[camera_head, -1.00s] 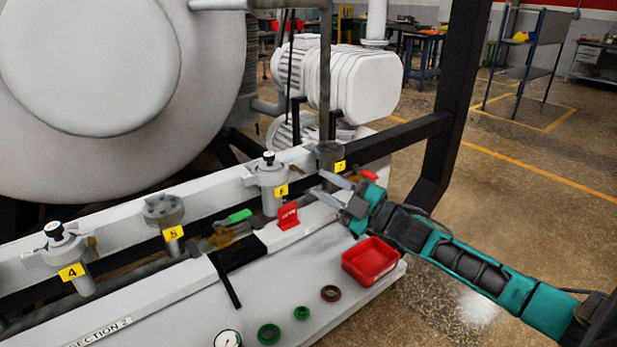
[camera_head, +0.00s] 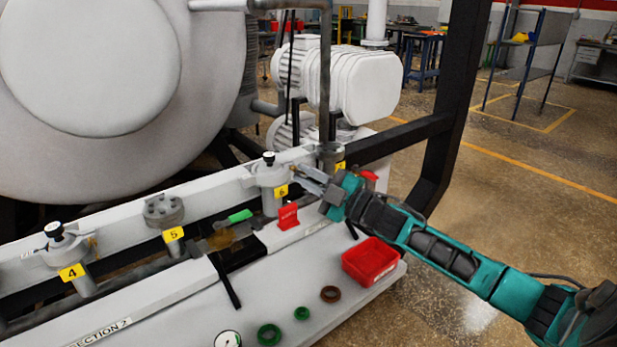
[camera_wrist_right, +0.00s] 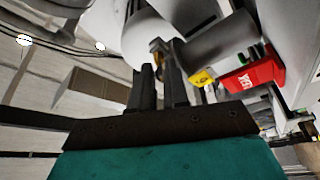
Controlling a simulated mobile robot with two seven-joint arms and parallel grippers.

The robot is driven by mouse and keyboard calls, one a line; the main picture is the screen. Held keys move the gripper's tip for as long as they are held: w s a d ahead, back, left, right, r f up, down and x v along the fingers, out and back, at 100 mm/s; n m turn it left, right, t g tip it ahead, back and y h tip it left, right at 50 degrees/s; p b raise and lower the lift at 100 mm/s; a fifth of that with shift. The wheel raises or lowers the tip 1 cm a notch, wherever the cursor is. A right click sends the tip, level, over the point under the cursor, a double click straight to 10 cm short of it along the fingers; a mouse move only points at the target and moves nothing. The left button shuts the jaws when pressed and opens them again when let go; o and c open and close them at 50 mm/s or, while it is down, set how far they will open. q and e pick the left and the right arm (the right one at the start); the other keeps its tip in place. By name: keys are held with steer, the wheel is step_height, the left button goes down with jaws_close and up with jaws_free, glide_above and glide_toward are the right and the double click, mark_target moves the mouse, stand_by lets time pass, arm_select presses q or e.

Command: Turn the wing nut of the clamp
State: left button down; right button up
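My right gripper (camera_head: 303,178) reaches in from the right, to the right of the port with yellow tag 6 (camera_head: 281,191). Its two fingers are apart. In the right wrist view a small brass-coloured wing nut (camera_wrist_right: 157,46) shows at the fingertips of the right gripper (camera_wrist_right: 158,66), beside a grey cylindrical port (camera_wrist_right: 222,42). I cannot tell whether the fingers touch it. The grey clamp (camera_head: 252,178) sits around the top of port 6. My left gripper is not in view.
A red tag block (camera_head: 288,216) stands just below the gripper. The port by tag 7 (camera_head: 329,152) and a black frame post (camera_head: 455,90) are close by.

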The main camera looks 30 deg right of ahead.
jaws_close()
steer(key=shift+r+n, duration=0.1)
steer(key=shift+n, duration=0.2)
steer(key=shift+r+n+g+p, duration=0.1)
steer(key=shift+n+g+p, duration=0.2)
steer(key=shift+n+p, duration=0.25)
steer(key=shift+d+n+g+p, duration=0.1)
steer(key=shift+n+g+p, duration=0.3)
steer(key=shift+n, duration=0.35)
steer(key=n+g+p, duration=0.1)
steer(key=n+p, duration=0.1)
steer(key=n, duration=0.1)
steer(key=shift+r+n, duration=0.1)
steer(key=shift+n, duration=0.2)
